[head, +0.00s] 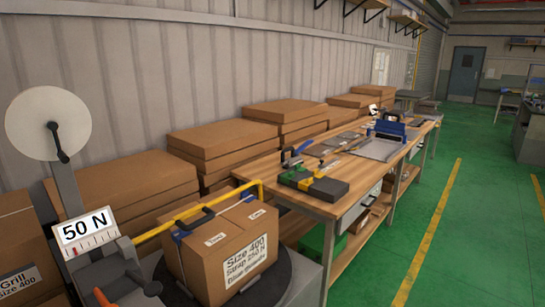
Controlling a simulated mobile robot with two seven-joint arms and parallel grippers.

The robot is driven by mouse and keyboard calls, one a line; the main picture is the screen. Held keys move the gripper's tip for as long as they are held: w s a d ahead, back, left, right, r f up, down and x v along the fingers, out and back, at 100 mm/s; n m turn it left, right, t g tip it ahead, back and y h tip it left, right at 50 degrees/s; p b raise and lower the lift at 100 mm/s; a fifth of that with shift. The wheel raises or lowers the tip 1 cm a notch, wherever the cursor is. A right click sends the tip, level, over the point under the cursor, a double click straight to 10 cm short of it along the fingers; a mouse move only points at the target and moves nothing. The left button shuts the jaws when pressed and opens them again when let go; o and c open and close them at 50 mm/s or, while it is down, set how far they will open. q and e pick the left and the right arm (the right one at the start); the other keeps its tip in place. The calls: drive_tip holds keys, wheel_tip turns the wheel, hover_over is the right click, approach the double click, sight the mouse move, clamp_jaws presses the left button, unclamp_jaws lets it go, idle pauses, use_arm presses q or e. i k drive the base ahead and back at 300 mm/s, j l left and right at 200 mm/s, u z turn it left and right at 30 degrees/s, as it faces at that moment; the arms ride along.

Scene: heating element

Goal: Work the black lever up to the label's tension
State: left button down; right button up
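A brown carton (222,252) stands on a dark round turntable (262,290). Its white label (245,250) reads "Size 400", "Strap 25 N" and a last line starting "Blue". A gauge plate (87,232) beside it reads "50 N", with a small red mark at its lower left. A black lever-like handle (58,143) is on the white disc (47,122) above the gauge. I cannot tell which one is the task's lever. Neither of my grippers is in view.
A yellow bar (165,226) crosses behind the carton. A wooden workbench (335,186) with tools and a grey-black block (312,183) stands to the right. Stacked cartons (225,138) line the wall. The green floor (400,235) at right is clear.

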sight(151, 288)
drive_tip(key=u, duration=1.3)
